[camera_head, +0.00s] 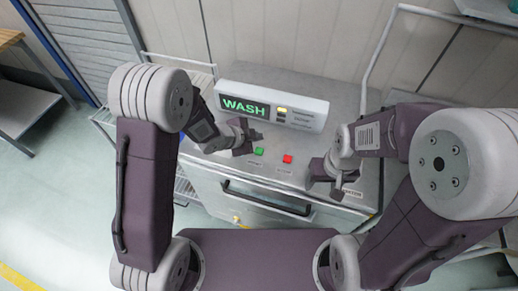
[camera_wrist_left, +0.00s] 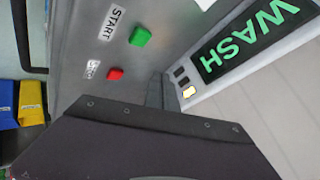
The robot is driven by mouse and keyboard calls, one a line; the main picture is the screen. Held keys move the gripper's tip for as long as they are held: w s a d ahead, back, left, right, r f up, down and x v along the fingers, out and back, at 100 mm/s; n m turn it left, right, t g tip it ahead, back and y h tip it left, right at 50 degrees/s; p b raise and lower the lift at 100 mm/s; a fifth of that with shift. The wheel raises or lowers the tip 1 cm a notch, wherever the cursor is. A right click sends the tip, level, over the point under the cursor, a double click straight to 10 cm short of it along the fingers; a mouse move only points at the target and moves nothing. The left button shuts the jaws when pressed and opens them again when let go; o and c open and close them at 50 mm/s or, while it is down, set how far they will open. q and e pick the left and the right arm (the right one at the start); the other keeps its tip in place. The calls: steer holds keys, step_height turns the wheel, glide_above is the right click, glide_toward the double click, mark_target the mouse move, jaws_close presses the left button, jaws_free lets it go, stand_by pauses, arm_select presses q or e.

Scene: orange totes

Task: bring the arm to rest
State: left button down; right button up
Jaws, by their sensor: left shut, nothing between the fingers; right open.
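My left gripper (camera_head: 257,136) is shut and empty above the top of the grey machine, just beside the green button (camera_head: 259,151). In the left wrist view its closed fingers (camera_wrist_left: 155,90) point between the buttons and the display, apart from the green START button (camera_wrist_left: 140,36) and the red button (camera_wrist_left: 115,73). My right gripper (camera_head: 338,190) is open and empty over the right front part of the machine top, to the right of the red button (camera_head: 287,159).
The display panel (camera_head: 310,113) reads WASH in green, with one yellow light lit. The machine has a dark front handle (camera_head: 266,200). A metal frame rail (camera_head: 366,80) stands at the right. Yellow and blue bins (camera_wrist_left: 31,101) show in the left wrist view. Open floor lies at left.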

stand_by(0.5)
arm_select(q)
steer(key=w+a+r+n+t+y, duration=0.25)
steer(key=a+r+n, duration=0.25)
steer(key=a+r, duration=0.4)
steer(key=s+a+f+n+g+y+b, duration=0.1)
steer(key=s+a+f+n+g+y, duration=0.3)
steer(key=s+a+n, duration=0.6)
steer(key=s+d+f+n+g, duration=0.2)
steer(key=s+f+g, duration=0.1)
steer(key=s, duration=0.8)
steer(key=shift+s+n+g, duration=0.25)
steer(key=shift+n+g, duration=0.15)
steer(key=shift+g, duration=0.15)
steer(key=shift+s+a+h, duration=0.1)
steer(key=shift+s+h, duration=0.05)
steer(key=shift+h, duration=0.1)
